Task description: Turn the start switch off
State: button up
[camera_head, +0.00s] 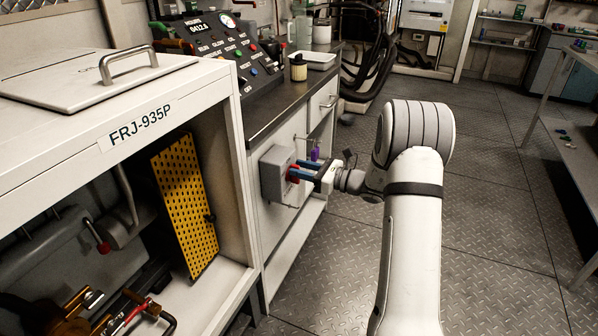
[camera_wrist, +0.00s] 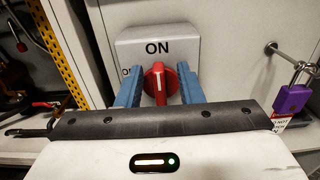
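The start switch is a grey box (camera_head: 275,174) on the white cabinet front, with a red knob (camera_head: 292,175). In the wrist view the red knob (camera_wrist: 160,80) stands with its white mark upright, pointing at the "ON" label on the box (camera_wrist: 180,48). In the wrist view my gripper (camera_wrist: 161,86) is open, with one finger on each side of the knob. I cannot tell whether they touch it.
A purple padlock (camera_wrist: 292,98) with a tag hangs from a latch right of the switch; the padlock also shows in the head view (camera_head: 315,153). A yellow perforated panel (camera_head: 185,200) stands in the open frame at the left.

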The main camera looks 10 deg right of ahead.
jog(key=shift+w+a, duration=0.1)
jog(key=shift+a, duration=0.05)
jog(key=shift+c, duration=0.4)
grip_shut()
